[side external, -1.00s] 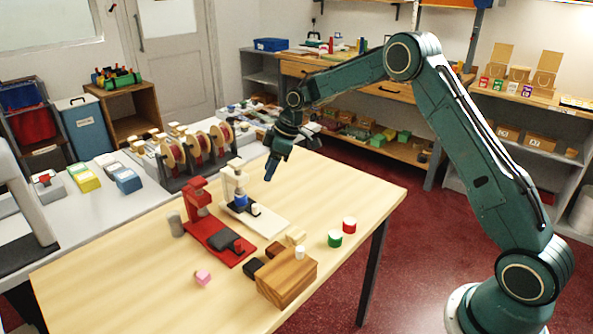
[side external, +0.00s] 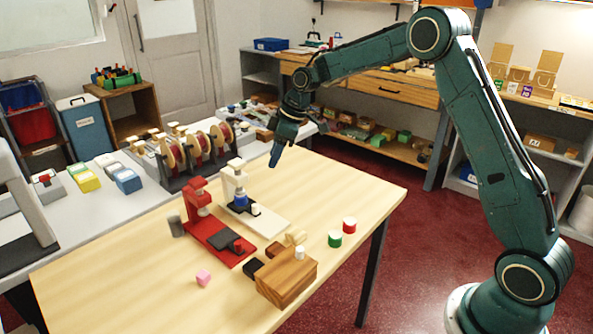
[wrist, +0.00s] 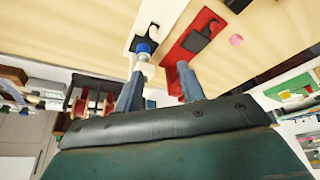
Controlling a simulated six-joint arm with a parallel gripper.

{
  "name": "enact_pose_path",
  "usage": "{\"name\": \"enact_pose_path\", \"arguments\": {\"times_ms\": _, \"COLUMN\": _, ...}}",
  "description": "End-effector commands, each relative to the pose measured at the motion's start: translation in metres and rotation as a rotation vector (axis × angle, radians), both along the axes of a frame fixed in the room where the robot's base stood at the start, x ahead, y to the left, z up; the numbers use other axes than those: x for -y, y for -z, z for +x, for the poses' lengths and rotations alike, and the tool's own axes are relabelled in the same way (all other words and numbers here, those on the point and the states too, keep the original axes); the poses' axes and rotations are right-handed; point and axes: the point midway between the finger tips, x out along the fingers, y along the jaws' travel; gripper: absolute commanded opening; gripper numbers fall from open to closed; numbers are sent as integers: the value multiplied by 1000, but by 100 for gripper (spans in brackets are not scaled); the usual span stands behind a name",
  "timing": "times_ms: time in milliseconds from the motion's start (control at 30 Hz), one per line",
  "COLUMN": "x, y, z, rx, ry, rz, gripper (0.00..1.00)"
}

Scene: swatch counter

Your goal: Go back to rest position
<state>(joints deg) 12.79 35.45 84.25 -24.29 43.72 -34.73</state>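My dark green arm is raised over the right side of the wooden table (side external: 130,262). My gripper (side external: 275,158) hangs above the table's far right part, fingers pointing down and clear of everything. In the wrist view the two blue-grey fingers of my gripper (wrist: 160,88) stand apart with nothing held between them. Below and left of my gripper in the side view are the white press (side external: 262,217), with a blue part on it, and the red press (side external: 215,238). Both presses also show in the wrist view beyond the fingers.
A wooden block (side external: 286,280) with a white piece on top stands at the front right. Green (side external: 335,239) and red (side external: 349,225) round pieces, a pink cube (side external: 203,278) and a grey cylinder (side external: 177,226) stand on the table. Spools (side external: 197,150) stand on the counter behind.

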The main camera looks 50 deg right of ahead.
Motion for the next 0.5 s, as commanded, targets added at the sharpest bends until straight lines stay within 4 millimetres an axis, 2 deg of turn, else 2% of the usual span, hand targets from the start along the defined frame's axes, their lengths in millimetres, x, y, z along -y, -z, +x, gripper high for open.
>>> {"name": "enact_pose_path", "arguments": {"times_ms": 33, "x": -4, "y": -13, "z": -7, "rx": 4, "ry": 14, "rz": -3, "gripper": 40}}
{"name": "enact_pose_path", "arguments": {"times_ms": 200, "x": -13, "y": -47, "z": -37, "rx": 8, "ry": 77, "rz": -13, "gripper": 40}}
{"name": "enact_pose_path", "arguments": {"times_ms": 500, "x": -28, "y": -97, "z": -98, "rx": 15, "ry": 194, "rz": -23, "gripper": 40}}
